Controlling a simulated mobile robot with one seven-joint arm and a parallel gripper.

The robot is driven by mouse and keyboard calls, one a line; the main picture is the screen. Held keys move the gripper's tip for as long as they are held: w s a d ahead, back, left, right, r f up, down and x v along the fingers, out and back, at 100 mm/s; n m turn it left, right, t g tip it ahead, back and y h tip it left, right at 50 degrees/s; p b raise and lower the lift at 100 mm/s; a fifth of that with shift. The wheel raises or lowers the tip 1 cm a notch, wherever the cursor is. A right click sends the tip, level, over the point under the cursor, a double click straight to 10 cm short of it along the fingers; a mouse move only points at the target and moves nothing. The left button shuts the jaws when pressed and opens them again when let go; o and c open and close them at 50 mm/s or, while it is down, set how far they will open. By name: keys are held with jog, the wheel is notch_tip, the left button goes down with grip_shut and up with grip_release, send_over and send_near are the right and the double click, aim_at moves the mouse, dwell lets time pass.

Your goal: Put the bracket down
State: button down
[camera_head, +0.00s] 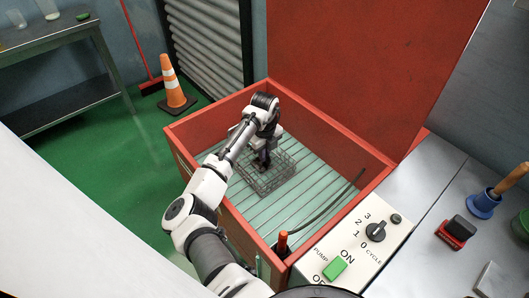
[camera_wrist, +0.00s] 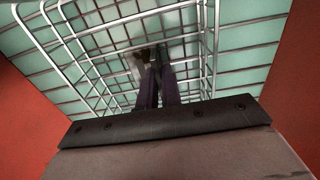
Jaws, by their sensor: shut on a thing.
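My gripper (camera_head: 262,162) reaches down into a wire basket (camera_head: 281,183) that stands in the red-walled washing tub. In the wrist view the two dark fingers of my gripper (camera_wrist: 157,70) are close together and point into the basket (camera_wrist: 75,45).
The tub (camera_head: 340,148) has a slatted pale-green floor, bare around the basket, and a raised red lid (camera_head: 345,60). A dark hose (camera_head: 335,203) lies at its right side. A control panel (camera_head: 350,240) is at the front. An orange cone (camera_head: 174,90) stands on the floor behind.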

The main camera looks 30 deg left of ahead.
jog(key=c, duration=1.6)
grip_release()
jog(key=shift+f, duration=0.1)
notch_tip(320, 180, up, 12)
jog(key=b, duration=0.3)
